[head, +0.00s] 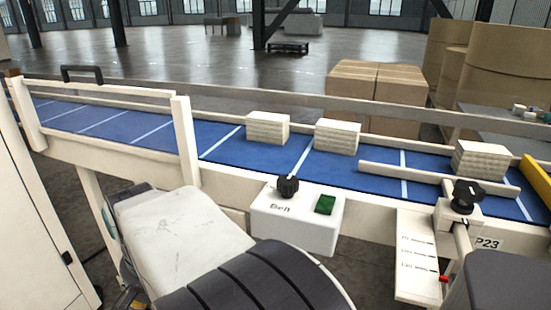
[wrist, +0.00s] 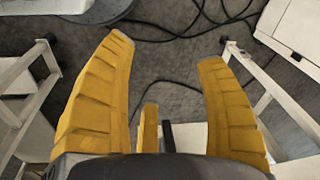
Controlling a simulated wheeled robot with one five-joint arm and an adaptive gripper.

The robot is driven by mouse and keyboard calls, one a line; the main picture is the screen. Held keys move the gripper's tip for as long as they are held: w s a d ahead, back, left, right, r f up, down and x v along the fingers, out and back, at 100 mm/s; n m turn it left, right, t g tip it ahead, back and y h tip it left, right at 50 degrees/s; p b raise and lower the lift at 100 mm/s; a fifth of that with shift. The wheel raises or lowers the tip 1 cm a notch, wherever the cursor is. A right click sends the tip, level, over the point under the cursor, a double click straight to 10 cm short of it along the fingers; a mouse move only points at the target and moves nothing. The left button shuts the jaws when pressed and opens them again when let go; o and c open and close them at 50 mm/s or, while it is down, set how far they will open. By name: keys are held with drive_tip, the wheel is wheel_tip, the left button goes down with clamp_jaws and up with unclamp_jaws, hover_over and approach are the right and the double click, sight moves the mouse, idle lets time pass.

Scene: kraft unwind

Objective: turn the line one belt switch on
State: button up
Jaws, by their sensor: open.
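The white box marked "Belt" (head: 296,228) is fixed to the near side of the conveyor in the head view. On its top are a black rotary knob (head: 287,187) and a green square button (head: 325,204). I cannot tell the knob's setting. My gripper (wrist: 167,50) is open, with two yellow fingers apart and nothing between them. It faces the dark floor, and the Belt box cannot be made out in the wrist view. My white and black arm fills the lower middle of the head view, just left of and in front of the box.
A blue conveyor belt (head: 228,145) carries several pale stacks. A second black knob (head: 465,195) tops a post at the right, beside a white label plate (head: 416,255). A white cabinet (head: 35,235) stands at the left. Black cables (wrist: 175,83) cross the floor.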

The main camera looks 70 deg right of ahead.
drive_tip(key=d+r+m+p, duration=0.5)
drive_tip(key=r, duration=0.2)
wheel_tip(320, 180, up, 17)
drive_tip(key=m+g+p, duration=0.1)
drive_tip(key=m+p, duration=1.5)
drive_tip(key=m, duration=0.4)
hover_over(288, 180)
drive_tip(key=w, duration=0.1)
drive_tip(key=shift+a+y, duration=0.15)
drive_tip(key=shift+y, duration=0.25)
drive_tip(key=shift+s+r+m, duration=0.15)
drive_tip(key=shift+s+m, duration=0.15)
drive_tip(key=shift+m, duration=0.2)
drive_tip(key=shift+s+d+p, duration=0.15)
drive_tip(key=shift+d+p, duration=0.05)
drive_tip(key=shift+p, duration=0.1)
drive_tip(key=shift+f, duration=3.6)
